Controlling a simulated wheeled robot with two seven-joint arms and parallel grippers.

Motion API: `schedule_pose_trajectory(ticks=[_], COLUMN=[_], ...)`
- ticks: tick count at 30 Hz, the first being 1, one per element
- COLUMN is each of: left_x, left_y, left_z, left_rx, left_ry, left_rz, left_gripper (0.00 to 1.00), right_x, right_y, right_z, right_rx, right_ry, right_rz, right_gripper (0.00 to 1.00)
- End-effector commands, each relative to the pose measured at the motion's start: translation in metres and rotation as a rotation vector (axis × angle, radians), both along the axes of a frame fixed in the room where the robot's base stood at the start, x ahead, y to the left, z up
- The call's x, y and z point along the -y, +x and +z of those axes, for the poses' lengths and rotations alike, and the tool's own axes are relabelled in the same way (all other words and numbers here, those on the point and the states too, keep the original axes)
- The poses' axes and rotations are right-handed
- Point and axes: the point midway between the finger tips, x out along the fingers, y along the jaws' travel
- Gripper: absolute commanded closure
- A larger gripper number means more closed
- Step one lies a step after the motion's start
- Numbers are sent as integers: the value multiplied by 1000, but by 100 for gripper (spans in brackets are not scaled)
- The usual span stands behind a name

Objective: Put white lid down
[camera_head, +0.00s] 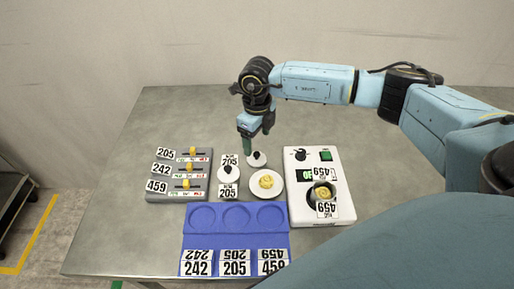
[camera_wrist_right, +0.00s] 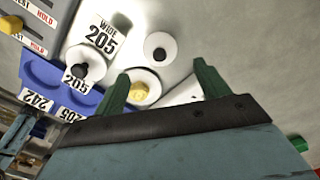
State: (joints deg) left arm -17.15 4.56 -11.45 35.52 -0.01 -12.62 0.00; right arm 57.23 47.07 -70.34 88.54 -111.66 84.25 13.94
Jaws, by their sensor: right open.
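A white round lid with a black knob (camera_head: 257,159) rests on the grey table. It also shows in the right wrist view as a white disc (camera_wrist_right: 148,40), apart from the fingers. My right gripper (camera_head: 248,140) is just above and behind this lid in the head view, pointing down. Its green fingers are spread with nothing between them in the right wrist view (camera_wrist_right: 161,74). A second white lid with a black knob (camera_head: 228,175) sits to the left, between two 205 cards. My left gripper is not in view.
A white dish with a yellow piece (camera_head: 279,190) is close in front of the lid. The white weighing unit (camera_head: 338,205) stands right, the grey slider panel (camera_head: 180,197) left, and the blue three-recess tray (camera_head: 260,238) in front. The table behind is clear.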

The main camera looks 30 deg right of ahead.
Motion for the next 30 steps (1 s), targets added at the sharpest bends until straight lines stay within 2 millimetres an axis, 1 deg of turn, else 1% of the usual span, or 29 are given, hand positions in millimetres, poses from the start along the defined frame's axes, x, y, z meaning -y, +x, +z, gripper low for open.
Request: schedule_pose_trajectory(ticks=[1, 3, 6, 9, 14, 30], left_x=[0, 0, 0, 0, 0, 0], left_y=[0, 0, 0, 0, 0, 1], left_z=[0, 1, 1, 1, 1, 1], left_rx=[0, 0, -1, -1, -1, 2], left_ry=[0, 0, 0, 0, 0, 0], left_rz=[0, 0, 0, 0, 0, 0], left_gripper=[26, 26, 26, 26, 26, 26], right_x=[0, 0, 0, 0, 0, 0], right_y=[1, 0, 1, 0, 0, 0], right_z=[12, 25, 39, 47, 52, 52], right_rx=[3, 2, 2, 0, -1, -2], right_ry=[0, 1, 0, 0, 0, -1], right_rz=[0, 0, -1, -1, 0, 0], right_gripper=[26, 26, 26, 26, 26, 26])
